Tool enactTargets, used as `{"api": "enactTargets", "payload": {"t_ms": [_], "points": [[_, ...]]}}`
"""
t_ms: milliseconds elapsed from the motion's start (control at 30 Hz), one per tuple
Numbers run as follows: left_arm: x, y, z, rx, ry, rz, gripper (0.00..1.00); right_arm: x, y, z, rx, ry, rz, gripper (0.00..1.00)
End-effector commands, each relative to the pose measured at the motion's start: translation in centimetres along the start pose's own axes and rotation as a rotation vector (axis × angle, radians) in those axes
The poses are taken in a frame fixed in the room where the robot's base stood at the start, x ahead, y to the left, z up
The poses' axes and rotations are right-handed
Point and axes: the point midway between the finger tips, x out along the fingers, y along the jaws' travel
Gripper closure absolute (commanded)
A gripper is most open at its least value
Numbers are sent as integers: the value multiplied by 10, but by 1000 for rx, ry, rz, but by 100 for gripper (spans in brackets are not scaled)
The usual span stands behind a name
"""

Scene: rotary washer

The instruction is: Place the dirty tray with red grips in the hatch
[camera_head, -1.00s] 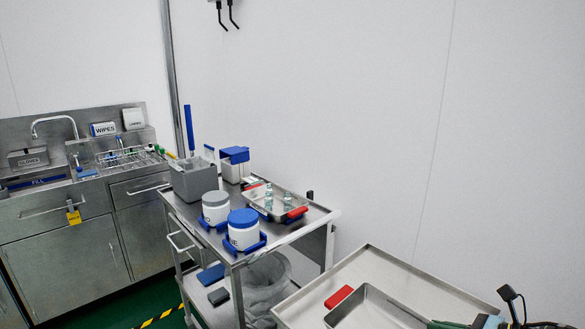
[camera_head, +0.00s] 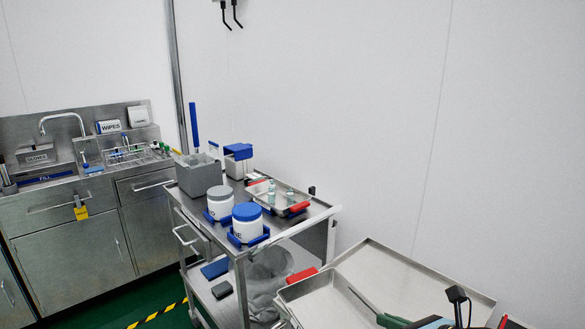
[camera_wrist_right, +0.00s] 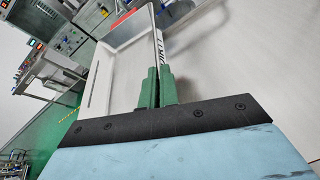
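A shallow metal tray with a red grip (camera_head: 302,275) is at the near cart's left edge in the head view. In the right wrist view the tray (camera_wrist_right: 122,50) lies beyond my fingers, tilted in the picture. My right gripper (camera_head: 388,320), with green fingers, reaches it from the lower right. In the wrist view the fingers (camera_wrist_right: 156,88) are close together on the tray's near wall. The tray's near side is cut off in the head view. No hatch can be made out. My left gripper is not in view.
A second cart (camera_head: 300,228) holds another red-gripped tray (camera_head: 262,198) with small bottles, two tubs (camera_head: 247,221) and a grey bin (camera_head: 198,178). The near cart top (camera_head: 372,256) is bare at its back. A sink counter (camera_head: 70,195) stands at left.

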Motion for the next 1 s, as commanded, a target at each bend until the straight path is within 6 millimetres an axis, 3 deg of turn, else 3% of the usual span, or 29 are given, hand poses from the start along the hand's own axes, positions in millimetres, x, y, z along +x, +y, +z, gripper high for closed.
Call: {"api": "enactTargets", "payload": {"t_ms": [33, 200, 400, 733, 1000], "points": [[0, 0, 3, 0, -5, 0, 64, 2, 12, 2, 18, -11, -15, 100], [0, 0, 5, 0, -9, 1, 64, 1, 33, 11, 64, -48, -120, 100], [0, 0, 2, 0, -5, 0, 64, -17, 46, 20, 136, -107, -286, 100], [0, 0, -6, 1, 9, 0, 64, -63, 40, 17, 225, -188, -528, 100], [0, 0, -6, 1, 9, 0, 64, -72, 37, 16, 233, -203, -568, 100]]}}
